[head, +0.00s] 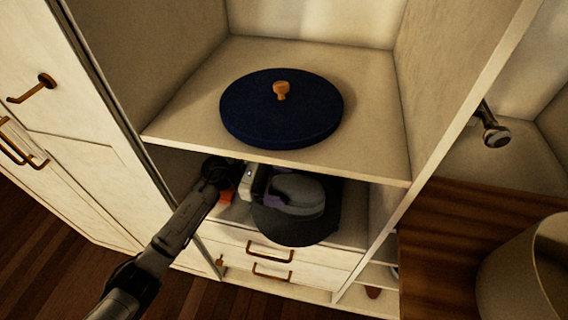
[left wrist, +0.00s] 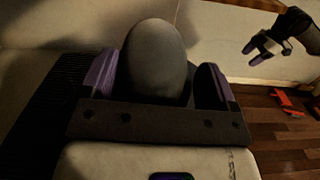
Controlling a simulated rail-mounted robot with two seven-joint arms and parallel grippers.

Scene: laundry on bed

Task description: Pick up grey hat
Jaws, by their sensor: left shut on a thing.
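The grey hat (head: 299,192) has a rounded crown and a wide dark brim, and it is at the front of the lower shelf compartment, under the upper shelf. My left gripper (head: 278,193) reaches in from the left and is shut on the hat's crown. In the left wrist view the crown (left wrist: 156,62) stands between the two purple fingers of my left gripper (left wrist: 155,85). The brim's contact with the shelf is not clear. My right gripper (left wrist: 262,50) shows small at the upper right of the left wrist view, away from the hat; its jaw opening is unclear.
A dark blue round thing with a wooden knob (head: 281,108) lies on the upper shelf (head: 375,150), whose front edge is just above my left gripper. Drawers (head: 270,258) are below. Cabinet doors (head: 60,130) are at left, and a pale round container (head: 525,270) at right.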

